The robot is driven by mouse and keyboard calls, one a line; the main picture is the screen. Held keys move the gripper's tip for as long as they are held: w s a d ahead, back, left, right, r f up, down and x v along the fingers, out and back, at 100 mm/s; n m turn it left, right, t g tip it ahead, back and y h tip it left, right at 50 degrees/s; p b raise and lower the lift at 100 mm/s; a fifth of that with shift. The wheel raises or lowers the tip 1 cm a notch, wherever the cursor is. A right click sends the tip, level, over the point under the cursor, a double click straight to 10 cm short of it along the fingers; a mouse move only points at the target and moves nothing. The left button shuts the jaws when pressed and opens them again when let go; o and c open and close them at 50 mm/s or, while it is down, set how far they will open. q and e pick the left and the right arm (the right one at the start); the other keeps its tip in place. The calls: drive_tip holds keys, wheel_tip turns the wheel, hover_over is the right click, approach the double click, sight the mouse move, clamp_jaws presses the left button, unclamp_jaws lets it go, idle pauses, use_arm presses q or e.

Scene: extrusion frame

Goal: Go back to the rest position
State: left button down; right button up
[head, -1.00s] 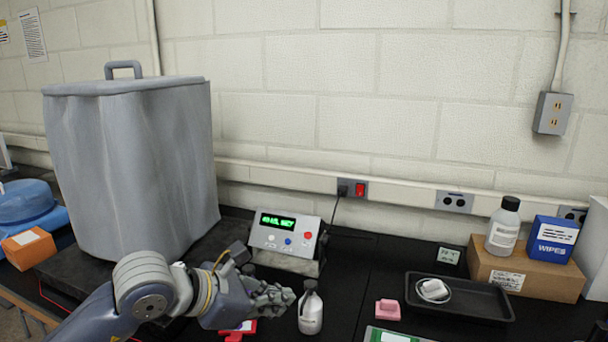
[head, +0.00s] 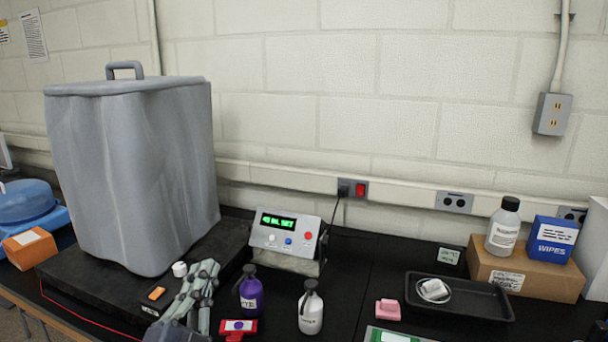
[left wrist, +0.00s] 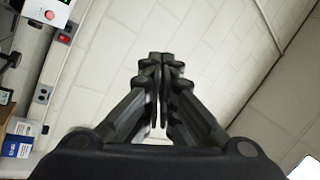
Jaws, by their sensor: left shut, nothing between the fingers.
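My left gripper (head: 204,272) shows at the lower left of the head view, with its fingers pointing up. It is just left of a purple bottle (head: 250,292) and above the front part of the black bench. In the left wrist view the left gripper (left wrist: 161,62) has its fingertips together, with nothing between them. The wall fills most of that view behind the fingers. My right gripper cannot be made out; only a small dark piece shows at the bottom right edge of the head view.
A large grey covered box (head: 135,180) stands behind and left of the gripper. A control box with a green display (head: 284,238), a white bottle (head: 311,312) and a red item (head: 238,328) are to its right. A black tray (head: 459,312) lies farther right.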

use_arm(q)
drive_tip(key=s+a+f+n+g+y, duration=0.1)
drive_tip(key=s+a+f+n+g, duration=0.15)
drive_tip(key=f, duration=0.55)
drive_tip(key=s+a+f+n+g+y, duration=0.2)
drive_tip(key=s+f+n+g, duration=0.15)
drive_tip(key=f, duration=0.45)
drive_tip(key=s+a+f+n+g+y, duration=0.15)
drive_tip(key=f+g, duration=0.25)
drive_tip(key=f, duration=0.4)
drive_tip(key=s+d+f+n+g+h, duration=0.1)
drive_tip(key=s+f+n+g, duration=0.1)
drive_tip(key=s+f+g, duration=0.55)
drive_tip(key=s+d+f+n+g+h, duration=0.15)
drive_tip(key=s+f, duration=0.25)
drive_tip(key=s, duration=0.7)
wheel_tip(320, 180, down, 27)
drive_tip(key=s+g, duration=0.1)
drive_tip(key=s+a+f+m+g, duration=0.1)
drive_tip(key=s+a+f, duration=0.2)
drive_tip(key=s+f, duration=1.2)
drive_tip(key=shift+s+a+f, duration=0.15)
drive_tip(key=shift+s+f, duration=0.1)
drive_tip(key=shift+s, duration=0.7)
